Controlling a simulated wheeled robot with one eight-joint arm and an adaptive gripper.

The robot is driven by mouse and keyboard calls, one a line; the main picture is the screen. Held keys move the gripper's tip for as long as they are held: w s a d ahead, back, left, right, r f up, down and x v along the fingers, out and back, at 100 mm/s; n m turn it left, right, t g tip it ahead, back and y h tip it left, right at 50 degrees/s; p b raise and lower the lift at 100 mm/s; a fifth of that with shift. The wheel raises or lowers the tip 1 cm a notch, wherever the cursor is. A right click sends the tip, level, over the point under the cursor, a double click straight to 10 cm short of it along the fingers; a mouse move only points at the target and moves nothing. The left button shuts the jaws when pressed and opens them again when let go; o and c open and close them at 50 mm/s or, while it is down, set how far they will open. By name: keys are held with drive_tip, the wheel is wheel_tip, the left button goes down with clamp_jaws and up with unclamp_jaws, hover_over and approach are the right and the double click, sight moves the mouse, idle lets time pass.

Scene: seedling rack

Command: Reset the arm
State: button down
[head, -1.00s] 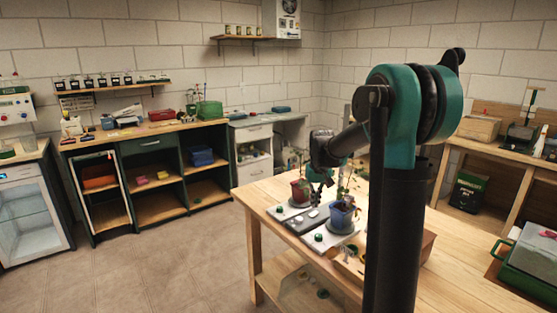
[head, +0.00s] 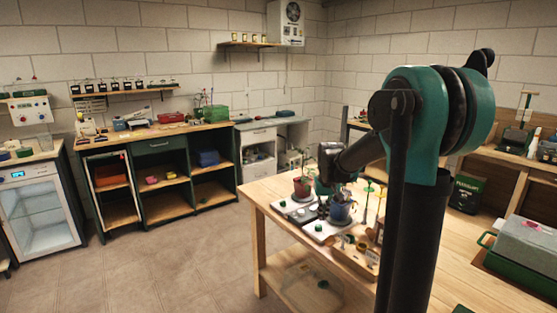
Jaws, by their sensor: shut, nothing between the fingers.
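My gripper (head: 323,187) is partly visible at the end of my arm, above the far side of the wooden table (head: 275,240). It looks small and dark teal, and no object shows in it. A red pot (head: 302,188) with a seedling stands just left of it in the picture. A blue pot (head: 340,213) stands nearer, below my forearm. The fingertips are too small to make out clearly. Part of the table is hidden behind my arm and column.
White pads (head: 317,231) lie around the pots. A wooden tray (head: 352,258) with small items is at the table's front edge. A green case (head: 520,258) sits on the right bench. The floor (head: 180,255) to the left is clear.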

drive_tip(key=s+d+f+t, duration=0.1)
drive_tip(key=s+f, duration=0.4)
drive_tip(key=s, duration=0.8)
drive_tip(key=s+d+f+m+t, duration=0.1)
drive_tip(key=s+f, duration=0.4)
drive_tip(key=s, duration=0.8)
drive_tip(key=shift+s+d, duration=0.25)
drive_tip(key=shift+d, duration=0.4)
